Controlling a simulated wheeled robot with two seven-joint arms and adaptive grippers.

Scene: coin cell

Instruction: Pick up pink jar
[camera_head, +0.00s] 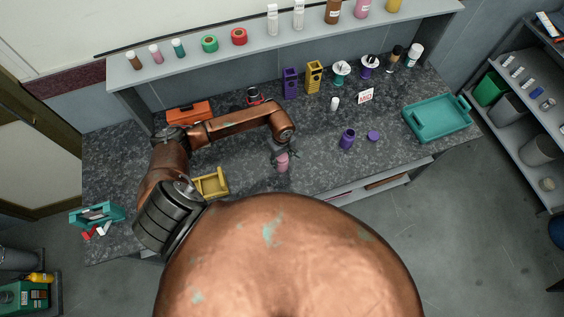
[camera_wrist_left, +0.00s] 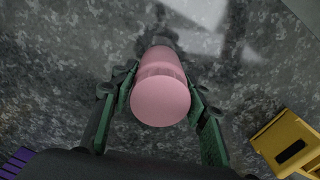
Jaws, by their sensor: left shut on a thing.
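The pink jar (camera_head: 283,164) is over the dark speckled counter (camera_head: 232,150), near its front edge in the head view. My left gripper (camera_head: 279,153) reaches down to it from above and is shut on it. In the left wrist view the pink jar (camera_wrist_left: 161,92) lies between the two green-padded fingers of my left gripper (camera_wrist_left: 162,104), with its round end toward the camera. I cannot tell whether the jar touches the counter. My right gripper is not in view.
A yellow holder (camera_head: 212,184) stands left of the jar. A purple jar (camera_head: 347,138) and purple lid (camera_head: 373,136) are to the right, with a teal tray (camera_head: 437,118) beyond. Purple (camera_head: 290,83) and yellow (camera_head: 314,76) racks stand behind.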

